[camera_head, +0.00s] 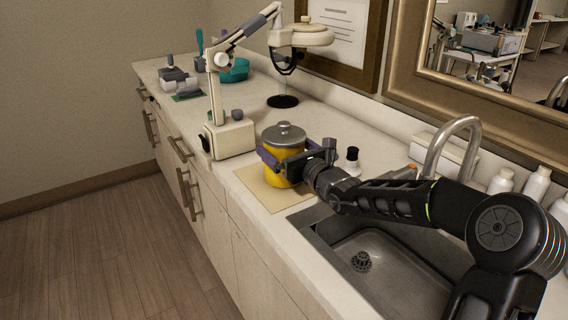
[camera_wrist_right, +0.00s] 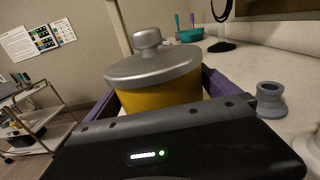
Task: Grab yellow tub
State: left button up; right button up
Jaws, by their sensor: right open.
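The yellow tub (camera_head: 284,172) has a grey lid with a knob and stands upright on a tan mat (camera_head: 250,180) on the counter. It also shows in the right wrist view (camera_wrist_right: 160,97), close in front of the gripper. My right gripper (camera_head: 279,158) reaches in from the right with its purple fingers open, one on each side of the tub. I cannot tell whether the fingers touch it. The tub's lower part is hidden behind the gripper body in the wrist view. My left gripper is not in view.
A white magnifier lamp (camera_head: 232,137) stands just left of the tub. A small black-topped bottle (camera_head: 352,160) stands behind my right wrist. The sink (camera_head: 395,270) and faucet (camera_head: 455,140) lie to the right. A teal bowl (camera_head: 236,70) sits farther back on the counter.

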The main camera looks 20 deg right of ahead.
aim_at(283, 122)
jog(key=shift+c, duration=0.2)
jog(key=c, duration=1.7)
jog(key=shift+w+r, duration=0.1)
jog(key=shift+r, duration=0.15)
jog(key=shift+r, duration=0.3)
notch_tip(283, 122, up, 9)
jog(key=shift+r+p, duration=0.2)
jog(key=shift+p, duration=0.5)
